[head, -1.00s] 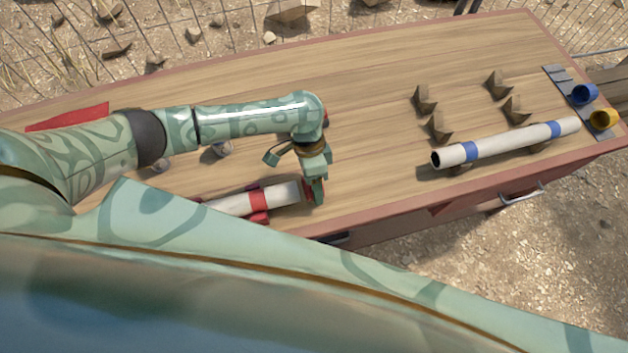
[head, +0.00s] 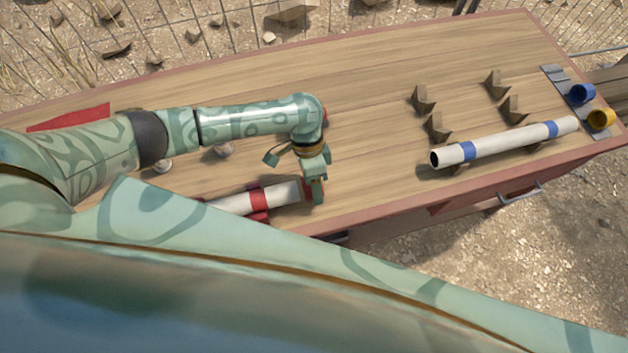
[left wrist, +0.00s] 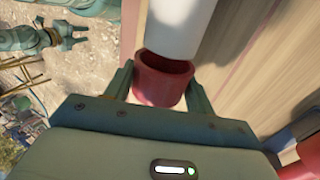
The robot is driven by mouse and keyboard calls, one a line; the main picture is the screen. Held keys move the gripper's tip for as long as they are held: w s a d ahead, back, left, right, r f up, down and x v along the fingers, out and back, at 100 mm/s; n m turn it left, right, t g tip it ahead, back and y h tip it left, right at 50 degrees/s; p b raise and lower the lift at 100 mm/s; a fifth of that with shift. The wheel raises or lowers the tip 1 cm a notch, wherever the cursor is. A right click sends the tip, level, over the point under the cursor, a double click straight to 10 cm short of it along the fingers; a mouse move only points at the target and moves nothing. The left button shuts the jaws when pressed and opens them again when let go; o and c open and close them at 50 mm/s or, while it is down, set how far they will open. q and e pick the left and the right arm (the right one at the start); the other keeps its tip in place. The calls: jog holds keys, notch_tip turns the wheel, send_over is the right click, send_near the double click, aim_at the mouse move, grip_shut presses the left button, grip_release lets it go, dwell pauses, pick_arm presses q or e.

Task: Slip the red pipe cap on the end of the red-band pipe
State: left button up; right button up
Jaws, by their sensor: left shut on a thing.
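The white red-band pipe (head: 284,195) lies near the table's front edge in the head view, partly hidden by my own body. Its bare end points right, toward my left gripper (head: 315,196). My left gripper is shut on the red pipe cap (left wrist: 162,88), which shows best in the left wrist view. The cap's open mouth faces the white pipe end (left wrist: 180,28). The pipe end is at the far side of the mouth; the dark inside shows, and I cannot tell whether they touch. My right gripper (left wrist: 74,32) is open and empty, over the ground.
A blue-band pipe (head: 500,143) rests at the right of the table (head: 370,75). Several brown notched supports (head: 437,127) stand behind it. A blue cap (head: 581,94) and a yellow cap (head: 601,119) sit on a grey strip at the right edge.

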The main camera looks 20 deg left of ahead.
pick_arm(q)
jog(key=shift+s+a, duration=0.1)
jog(key=shift+s+a+p, duration=0.3)
jog(key=shift+a+p, duration=0.1)
jog(key=shift+a, duration=0.05)
jog(key=shift+s+a, duration=0.1)
jog(key=shift+a, duration=0.1)
jog(key=shift+s+a+p, duration=0.4)
jog(key=shift+a+p, duration=0.1)
jog(key=shift+p, duration=0.05)
jog(key=shift+s+a, duration=0.1)
jog(key=shift+a, duration=0.1)
jog(key=shift+s+a+p, duration=0.35)
jog(key=shift+a+p, duration=0.15)
jog(key=shift+a, duration=0.05)
jog(key=o, duration=0.9)
